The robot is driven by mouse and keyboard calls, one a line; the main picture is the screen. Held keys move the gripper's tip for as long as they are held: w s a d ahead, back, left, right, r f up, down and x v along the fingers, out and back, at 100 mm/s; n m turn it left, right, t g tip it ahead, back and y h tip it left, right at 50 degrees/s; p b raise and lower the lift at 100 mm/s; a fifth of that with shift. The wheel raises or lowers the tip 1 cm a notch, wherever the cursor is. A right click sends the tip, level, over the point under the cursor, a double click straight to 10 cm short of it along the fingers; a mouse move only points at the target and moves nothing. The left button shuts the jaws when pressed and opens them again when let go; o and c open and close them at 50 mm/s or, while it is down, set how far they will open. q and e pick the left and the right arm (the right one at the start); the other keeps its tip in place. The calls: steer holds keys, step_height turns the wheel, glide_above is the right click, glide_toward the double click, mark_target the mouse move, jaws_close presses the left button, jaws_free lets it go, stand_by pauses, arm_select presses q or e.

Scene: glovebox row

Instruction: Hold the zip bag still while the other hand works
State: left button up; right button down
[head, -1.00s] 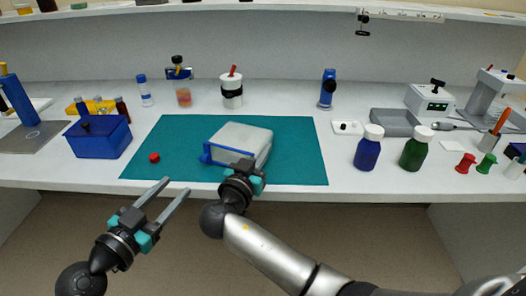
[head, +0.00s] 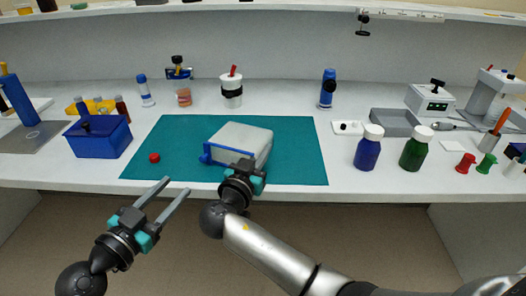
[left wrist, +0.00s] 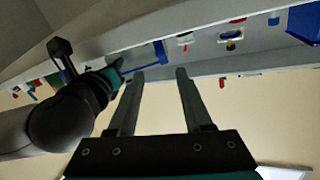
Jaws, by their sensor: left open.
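The zip bag (head: 242,140) is a pale grey, boxy pouch with a blue strip along its front edge. It lies on the teal mat (head: 300,165). My right gripper (head: 246,166) is at the bag's front right edge, by the blue strip. Its fingertips are hidden against the bag, so I cannot tell whether they grip it. My left gripper (head: 177,185) is open and empty, in front of the bench edge, left of and apart from the bag. Its two parallel fingers also show in the left wrist view (left wrist: 160,73).
A small red piece (head: 154,158) lies on the mat left of the bag. A blue box (head: 98,138) stands left of the mat. A blue bottle (head: 367,150) and a green bottle (head: 416,150) stand to its right. The mat's right part is clear.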

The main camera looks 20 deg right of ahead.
arm_select(q)
steer(key=shift+o, duration=0.3)
steer(key=w+a+r+n+t+y, duration=0.2)
steer(key=a+r+n+t, duration=0.1)
steer(key=r, duration=0.3)
steer(key=w+a+r+n+t+y, duration=0.1)
steer(key=w+a+r+n+t, duration=0.15)
steer(key=r, duration=0.45)
steer(key=m+g, duration=0.3)
steer(key=g, duration=0.5)
glide_toward(201, 159)
steer(key=x, duration=0.8)
